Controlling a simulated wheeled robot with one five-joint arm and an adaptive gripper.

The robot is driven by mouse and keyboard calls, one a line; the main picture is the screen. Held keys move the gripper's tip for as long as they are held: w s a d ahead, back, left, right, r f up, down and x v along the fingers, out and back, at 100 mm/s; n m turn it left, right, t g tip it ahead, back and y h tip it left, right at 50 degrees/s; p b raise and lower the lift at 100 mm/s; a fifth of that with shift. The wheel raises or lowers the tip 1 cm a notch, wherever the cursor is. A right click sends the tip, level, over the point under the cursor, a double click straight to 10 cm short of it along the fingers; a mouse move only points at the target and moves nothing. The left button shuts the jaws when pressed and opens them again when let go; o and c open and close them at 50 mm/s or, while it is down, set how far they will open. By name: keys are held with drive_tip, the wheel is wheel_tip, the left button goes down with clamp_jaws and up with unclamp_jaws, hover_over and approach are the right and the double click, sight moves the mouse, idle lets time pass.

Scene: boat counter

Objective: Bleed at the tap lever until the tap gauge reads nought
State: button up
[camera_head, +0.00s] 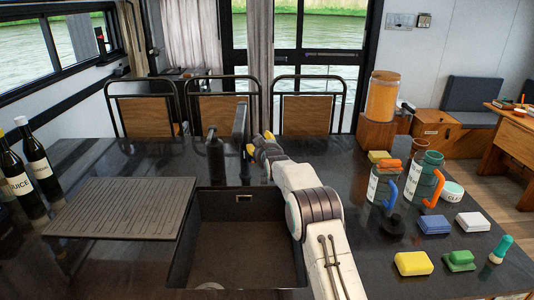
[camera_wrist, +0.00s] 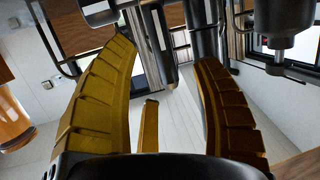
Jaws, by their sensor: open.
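The black tap (camera_head: 240,128) stands upright behind the sink (camera_head: 245,250). My gripper (camera_head: 259,143) is just right of the tap, its yellow fingers pointing at it; a gap or contact cannot be told. The wrist view shows the two fingers of my gripper (camera_wrist: 167,95) spread wide. A slim yellow piece (camera_wrist: 149,125) stands between them; I cannot tell whether it is part of my gripper. Dark upright parts show beyond the fingertips. I cannot make out the tap lever clearly. No gauge face or reading is legible in either view.
A black bottle (camera_head: 215,157) stands left of the tap. A ribbed drainboard (camera_head: 120,207) and dark bottles (camera_head: 38,165) are at left. Jugs (camera_head: 424,178), sponges (camera_head: 413,263) and a wooden dispenser (camera_head: 381,98) crowd the right counter. Chairs (camera_head: 222,108) stand behind.

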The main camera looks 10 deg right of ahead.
drive_tip(key=v, duration=0.8)
drive_tip(key=shift+s+r, duration=0.15)
drive_tip(key=shift+s, duration=0.2)
drive_tip(key=shift+c, duration=0.4)
